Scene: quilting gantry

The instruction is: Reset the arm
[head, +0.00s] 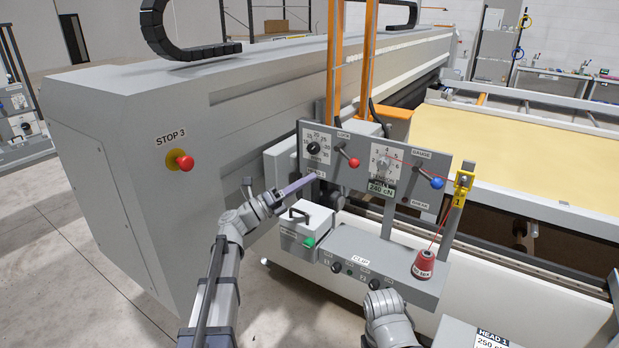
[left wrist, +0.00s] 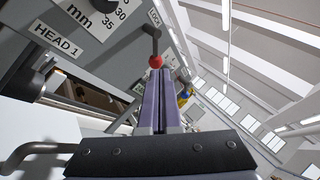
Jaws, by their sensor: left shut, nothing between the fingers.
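My left arm comes in from the left in the head view. Its gripper (head: 312,178) has purple fingers that are shut and empty, in front of the grey control panel, below its dial. In the left wrist view the two fingers (left wrist: 158,75) lie side by side and point toward the panel. The red ball of the LOCK lever (head: 353,162) shows just beyond the fingertips there (left wrist: 155,62); I cannot tell whether they touch. My right arm (head: 388,318) shows at the bottom of the head view, and its fingers are not visible.
A white box with a black handle (head: 300,214) and green button sits below my left gripper. The STOP 3 button (head: 185,162) is on the left housing.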

